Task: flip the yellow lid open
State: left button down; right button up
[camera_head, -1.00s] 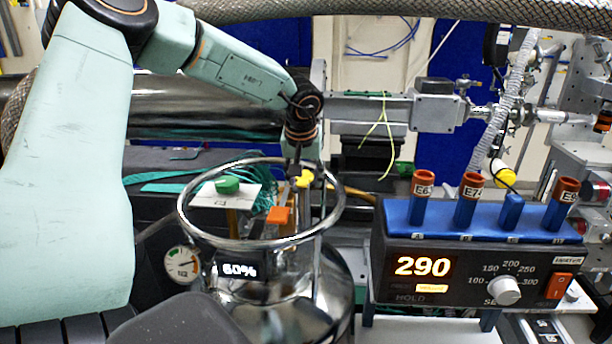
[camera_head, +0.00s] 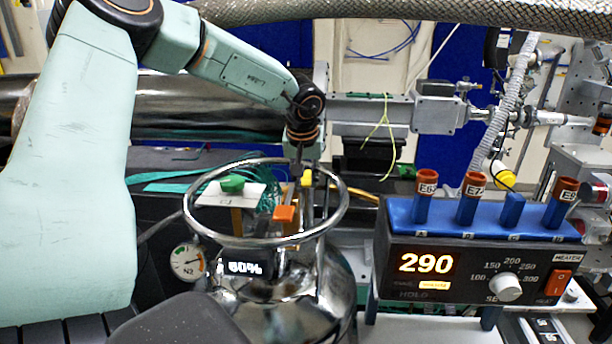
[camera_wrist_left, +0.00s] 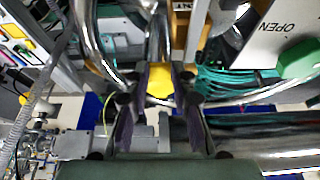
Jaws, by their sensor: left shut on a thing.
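The yellow lid (camera_head: 307,179) is a small yellow piece inside the ring on top of the shiny metal vessel (camera_head: 325,285). My left gripper (camera_head: 298,172) reaches down to it from above. In the left wrist view the lid (camera_wrist_left: 159,82) shows between the dark fingers of the left gripper (camera_wrist_left: 160,97), which are shut on it. The fingers cover part of the lid, and its hinge cannot be made out. My right gripper is not in view.
The vessel's metal ring (camera_head: 200,222) surrounds the spot. An orange block (camera_head: 284,213) and a green knob (camera_head: 232,184) on a white plate are close by. A heater box (camera_head: 470,262) reading 290, with several tubes, stands right.

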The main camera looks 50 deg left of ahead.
aim_at(307, 181)
pick_arm(q)
jog(key=shift+w+a+r+p, duration=0.15)
jog(key=shift+r+p, duration=0.2)
jog(key=shift+p, duration=0.2)
jog(key=p, duration=0.2)
jog(key=r+g+p, duration=0.1)
jog(key=p, duration=0.1)
jog(key=shift+w+a+r+h, duration=0.1)
jog(key=shift+w+a+h, duration=0.15)
jog(key=shift+h, duration=0.15)
jog(key=shift+w+a+g, duration=0.1)
jog(key=shift+w+g, duration=0.1)
jog(key=shift+g, duration=0.2)
jog(key=shift+w+a+r+g+h, duration=0.2)
jog(key=shift+r+g+h, duration=0.15)
jog(key=shift+g+h, duration=0.2)
jog(key=shift+w+a+r+g+h, duration=0.15)
jog(key=shift+r+g+h, duration=0.15)
jog(key=shift+g+h, duration=0.2)
jog(key=shift+r, duration=0.15)
jog(key=shift+h, duration=0.25)
